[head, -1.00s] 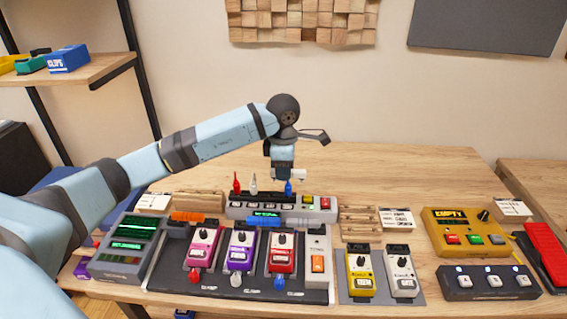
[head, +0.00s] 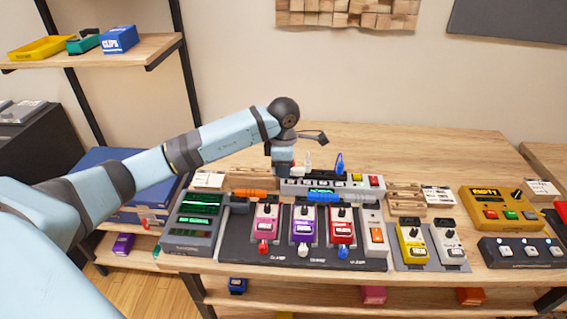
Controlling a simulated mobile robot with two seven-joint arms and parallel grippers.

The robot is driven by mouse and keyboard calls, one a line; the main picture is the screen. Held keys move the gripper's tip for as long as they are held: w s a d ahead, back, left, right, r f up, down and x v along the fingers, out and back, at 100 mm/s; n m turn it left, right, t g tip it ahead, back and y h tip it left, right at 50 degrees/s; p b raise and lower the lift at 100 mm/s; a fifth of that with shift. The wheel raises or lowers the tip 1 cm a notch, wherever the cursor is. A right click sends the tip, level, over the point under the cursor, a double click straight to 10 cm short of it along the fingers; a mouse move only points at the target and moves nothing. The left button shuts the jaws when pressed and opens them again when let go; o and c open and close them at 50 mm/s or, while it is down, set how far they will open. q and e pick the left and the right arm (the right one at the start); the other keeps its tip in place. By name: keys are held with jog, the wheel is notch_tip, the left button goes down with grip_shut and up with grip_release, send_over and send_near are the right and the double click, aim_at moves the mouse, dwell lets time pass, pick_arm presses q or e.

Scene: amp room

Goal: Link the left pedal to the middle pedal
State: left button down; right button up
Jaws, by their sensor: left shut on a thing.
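The pink left pedal (head: 266,226), the purple middle pedal (head: 303,230) and a red pedal (head: 342,232) stand in a row on a dark board (head: 370,263). Behind them lie an orange piece (head: 236,193), a blue piece (head: 322,196) and a grey piece (head: 357,203). A grey rack unit (head: 345,188) behind holds a white upright plug (head: 308,162) and a blue upright plug (head: 339,163). My left gripper (head: 284,174) points down at the rack unit's left end, shut where the red plug stood. My gripper hides that plug. My right gripper is not in view.
A grey unit with green displays (head: 194,221) stands left of the board. A yellow pedal (head: 411,240) and a white pedal (head: 447,242) stand right, then a yellow box (head: 499,207) and dark footswitch (head: 521,250). Bare tabletop (head: 410,150) lies behind.

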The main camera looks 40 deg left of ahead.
pick_arm(q)
jog(key=shift+s+a+f, duration=0.1)
jog(key=shift+f, duration=0.05)
jog(key=shift+f+b, duration=0.5)
jog(key=shift+f, duration=0.25)
jog(key=shift+f+b, duration=1.6)
jog(key=shift+f, duration=1.1)
jog(key=shift+f+b, duration=0.6)
jog(key=shift+b, duration=0.05)
jog(key=shift+f+b, duration=0.4)
jog(key=shift+f, duration=0.05)
